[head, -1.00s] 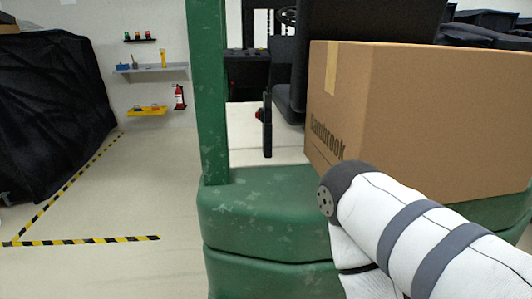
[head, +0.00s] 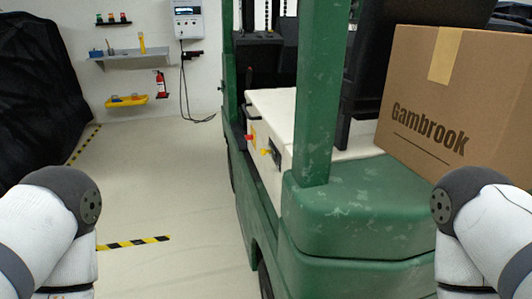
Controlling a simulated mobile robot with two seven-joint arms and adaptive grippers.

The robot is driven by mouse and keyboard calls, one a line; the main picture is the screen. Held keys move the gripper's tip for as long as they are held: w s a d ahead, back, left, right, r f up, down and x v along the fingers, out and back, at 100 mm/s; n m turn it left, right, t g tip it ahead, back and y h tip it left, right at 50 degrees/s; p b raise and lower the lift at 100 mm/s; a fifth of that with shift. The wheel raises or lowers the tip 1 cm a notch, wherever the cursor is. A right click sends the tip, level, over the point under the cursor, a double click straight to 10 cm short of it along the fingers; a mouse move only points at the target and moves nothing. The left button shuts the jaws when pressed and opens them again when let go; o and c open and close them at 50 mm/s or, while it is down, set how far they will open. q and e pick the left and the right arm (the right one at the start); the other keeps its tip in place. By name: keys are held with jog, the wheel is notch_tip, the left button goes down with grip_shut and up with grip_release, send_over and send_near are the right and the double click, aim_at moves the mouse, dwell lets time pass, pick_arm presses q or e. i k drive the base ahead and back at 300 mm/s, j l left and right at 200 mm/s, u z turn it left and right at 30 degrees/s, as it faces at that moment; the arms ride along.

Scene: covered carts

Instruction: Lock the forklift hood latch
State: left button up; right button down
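The green forklift (head: 320,110) stands right of centre, seen from a rear corner. Its cream hood (head: 270,104) shows between the green posts, under the seat. On the hood's left side are a small black fitting with a yellow piece, likely the latch (head: 276,152), and a red and yellow part (head: 252,138) farther forward. They are too small to tell whether the latch is locked. Only my two white arms show, at the lower left and lower right. Both grippers are out of view, and neither visible arm part touches the forklift.
A cardboard box (head: 455,105) marked Gambrook sits on the forklift's rear at right. Floor left of the forklift is clear, with striped tape (head: 135,243). A black-covered load (head: 38,95) stands far left. A wall shelf (head: 140,55) and charger unit (head: 187,20) are behind.

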aim_at(264, 152)
jog(key=i+j+z, duration=0.1)
jog(key=j, duration=0.35)
jog(key=i+j+z, duration=0.15)
jog(key=j, duration=0.3)
jog(key=i+j+z, duration=0.1)
jog(key=i+j, duration=0.15)
jog(key=j, duration=0.25)
jog(key=i+j+z, duration=0.1)
jog(key=j, duration=0.35)
jog(key=i+j+z, duration=0.15)
jog(key=j, duration=0.35)
jog(key=i+j+z, duration=0.1)
jog(key=j, duration=0.4)
